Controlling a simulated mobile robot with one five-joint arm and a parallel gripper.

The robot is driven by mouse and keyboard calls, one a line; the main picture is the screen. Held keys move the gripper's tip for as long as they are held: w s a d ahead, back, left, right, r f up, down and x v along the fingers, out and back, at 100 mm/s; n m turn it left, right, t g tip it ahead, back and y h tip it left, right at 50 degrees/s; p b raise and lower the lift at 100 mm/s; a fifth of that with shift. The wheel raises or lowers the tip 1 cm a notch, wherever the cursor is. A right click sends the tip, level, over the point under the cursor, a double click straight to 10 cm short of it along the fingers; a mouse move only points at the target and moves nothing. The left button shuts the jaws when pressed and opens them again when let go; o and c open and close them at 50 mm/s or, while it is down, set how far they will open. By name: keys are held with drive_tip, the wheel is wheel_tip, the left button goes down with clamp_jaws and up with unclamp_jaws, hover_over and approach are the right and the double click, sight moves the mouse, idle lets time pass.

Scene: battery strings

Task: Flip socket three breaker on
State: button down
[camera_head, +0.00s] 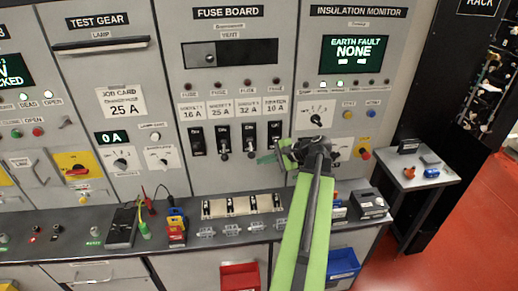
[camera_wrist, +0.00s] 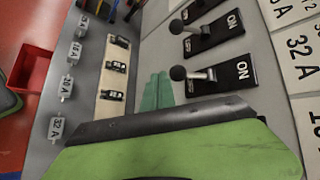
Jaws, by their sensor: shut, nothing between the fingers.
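The socket three breaker (camera_head: 249,138) is the black switch under the 32 A label on the fuse board. Its lever hangs down. In the wrist view the nearest breaker (camera_wrist: 228,75), apparently the same one beside a 32 A card, has its round-ended lever pointing left, away from the ON mark. My gripper (camera_head: 267,158) is shut and empty, just below and right of this breaker's lever. Its teal fingers (camera_wrist: 157,91) lie together in the wrist view, left of and below the lever knob, with no clear contact. The heater breaker (camera_head: 274,133) stands right of socket three.
The socket one breaker (camera_head: 197,140) and socket two breaker (camera_head: 222,140) stand to the left. A shelf below holds a pale fuse strip (camera_head: 240,206) and several grey fuses. A red bin (camera_head: 240,275) and blue bin (camera_head: 343,264) sit beneath. A selector knob (camera_head: 316,119) is nearby at right.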

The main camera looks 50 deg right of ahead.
sight(251, 151)
drive_tip(key=s+d+r+m+t+h, duration=0.1)
drive_tip(key=s+d+r+m, duration=0.1)
drive_tip(key=s+d+r, duration=0.1)
drive_tip(key=shift+s+d, duration=0.5)
drive_tip(key=shift+d, duration=0.4)
drive_tip(key=b+x, duration=0.4)
drive_tip(key=x, duration=0.6)
drive_tip(key=shift+w+r, duration=0.1)
drive_tip(key=shift+w, duration=0.05)
